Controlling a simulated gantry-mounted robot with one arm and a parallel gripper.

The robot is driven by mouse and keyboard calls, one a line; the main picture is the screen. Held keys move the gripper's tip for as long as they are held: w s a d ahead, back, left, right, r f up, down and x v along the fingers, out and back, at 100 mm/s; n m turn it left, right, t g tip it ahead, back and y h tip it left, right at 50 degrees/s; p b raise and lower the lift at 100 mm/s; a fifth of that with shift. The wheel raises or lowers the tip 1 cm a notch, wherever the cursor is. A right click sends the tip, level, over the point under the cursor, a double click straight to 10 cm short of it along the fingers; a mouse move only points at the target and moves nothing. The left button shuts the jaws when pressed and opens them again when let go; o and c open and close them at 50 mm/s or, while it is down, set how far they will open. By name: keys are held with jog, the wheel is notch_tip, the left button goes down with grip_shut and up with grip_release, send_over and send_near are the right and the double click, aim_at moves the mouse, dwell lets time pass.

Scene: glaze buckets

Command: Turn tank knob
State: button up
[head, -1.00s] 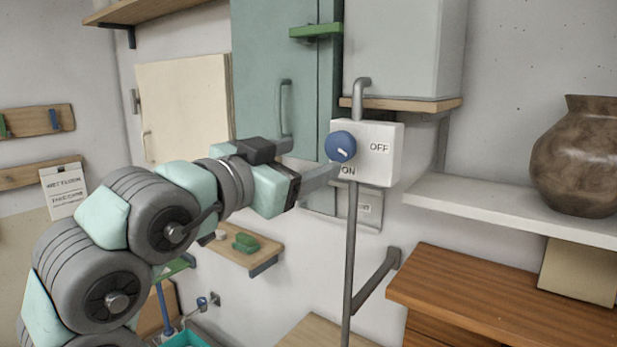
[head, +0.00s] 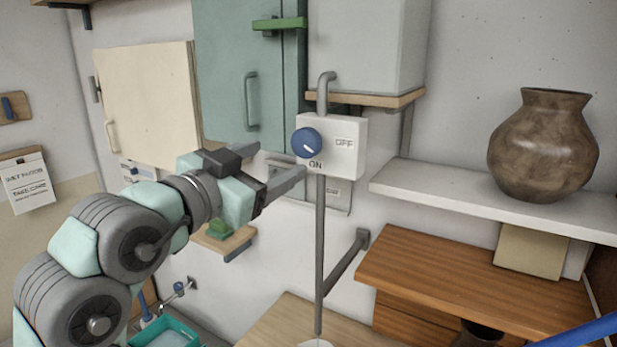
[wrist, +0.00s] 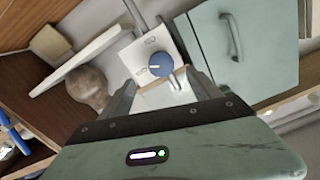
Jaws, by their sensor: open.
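The tank knob (head: 306,142) is a round blue dial on a white control box (head: 347,160) fixed to the wall. The box is marked OFF at its right and ON at its lower edge. The knob's white mark points down and right, towards ON. My gripper (head: 281,166) is open, just below and left of the knob in the head view, with its fingers pointing towards the box. In the wrist view the knob (wrist: 160,64) shows beyond the gap between the spread fingers. Nothing is held, and the fingers appear apart from the knob.
A grey pipe (head: 320,250) runs down from the box. A teal cabinet (head: 225,60) stands left of it, and a pale tank (head: 370,40) is above. A white shelf (head: 450,190) with a brown vase (head: 540,147) and a wooden counter (head: 450,275) lie right.

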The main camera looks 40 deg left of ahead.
aim_at(303, 147)
jog(key=w, duration=0.3)
jog(key=w+a+p, duration=0.1)
jog(key=w, duration=0.3)
jog(key=w+a+p, duration=0.1)
jog(key=w, duration=0.2)
jog(key=shift+w+a, duration=0.1)
jog(key=shift+w, duration=0.1)
jog(key=shift+c, duration=0.2)
